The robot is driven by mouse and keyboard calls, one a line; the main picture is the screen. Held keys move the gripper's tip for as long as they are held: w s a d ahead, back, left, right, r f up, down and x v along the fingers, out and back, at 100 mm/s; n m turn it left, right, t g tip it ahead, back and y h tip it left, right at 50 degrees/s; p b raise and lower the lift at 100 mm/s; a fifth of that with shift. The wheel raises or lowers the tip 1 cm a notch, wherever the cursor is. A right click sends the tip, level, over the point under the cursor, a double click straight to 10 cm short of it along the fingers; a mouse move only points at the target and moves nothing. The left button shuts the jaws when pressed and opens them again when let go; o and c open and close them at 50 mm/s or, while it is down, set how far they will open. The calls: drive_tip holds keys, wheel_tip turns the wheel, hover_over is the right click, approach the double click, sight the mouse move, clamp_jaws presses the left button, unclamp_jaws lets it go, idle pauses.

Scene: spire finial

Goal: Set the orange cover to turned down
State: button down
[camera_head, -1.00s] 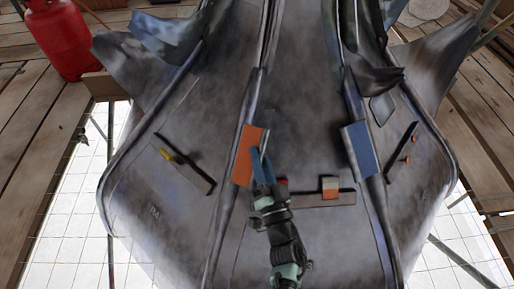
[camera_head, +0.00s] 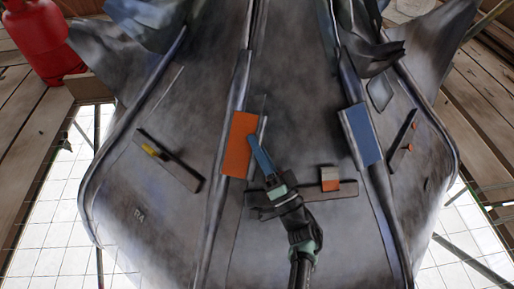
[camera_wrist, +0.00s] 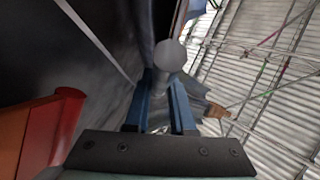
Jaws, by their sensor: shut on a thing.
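The orange cover (camera_head: 239,144) lies along the left ridge of the dark spire surface in the head view, with a pale strip along its right side. In the wrist view a large orange-red piece (camera_wrist: 40,130), apparently this cover, is at lower left, beside the fingers. My gripper (camera_head: 253,141) has blue fingers at the cover's right edge. In the wrist view my gripper (camera_wrist: 162,82) is shut on a grey round-ended rod (camera_wrist: 170,55) between its fingers. I cannot tell how the rod joins the cover.
A blue cover (camera_head: 363,134) sits on the right ridge. A dark bar with an orange-and-white block (camera_head: 330,179) lies right of my wrist. A bar with a yellow piece (camera_head: 152,150) is at left. A red gas bottle (camera_head: 35,40) stands upper left on planks.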

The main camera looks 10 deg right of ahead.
drive_tip(key=shift+f, duration=0.1)
drive_tip(key=c, duration=0.8)
unclamp_jaws()
drive_tip(key=shift+o, duration=0.2)
drive_tip(key=p+v, duration=0.2)
drive_tip(key=v, duration=1.1)
